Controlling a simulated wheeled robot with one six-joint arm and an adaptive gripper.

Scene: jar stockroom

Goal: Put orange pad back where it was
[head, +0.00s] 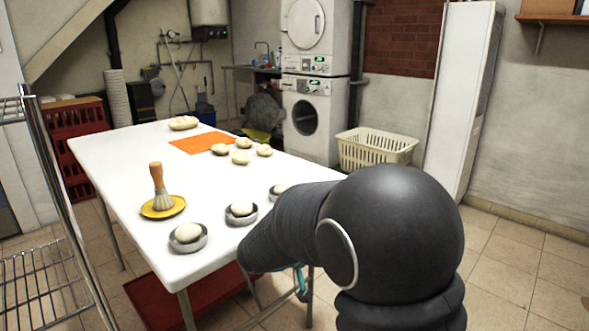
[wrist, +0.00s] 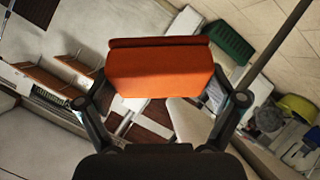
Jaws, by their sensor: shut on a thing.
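In the wrist view my gripper (wrist: 160,72) is shut on an orange pad (wrist: 158,73), a thick block with a darker band along its top edge. One finger is at each side of it. The pad appears held clear in the air, with the room tilted behind it. In the head view my dark arm covers the lower right, and the gripper and held pad are hidden behind it. A flat orange sheet (head: 203,142) lies on the white table (head: 122,178), toward its far end.
Small bowls with dough (head: 188,237) line the near edge, beside a brush (head: 159,188) on a yellow dish (head: 163,207). A wire rack (head: 62,200) stands left; a cream basket (head: 376,150) stands behind.

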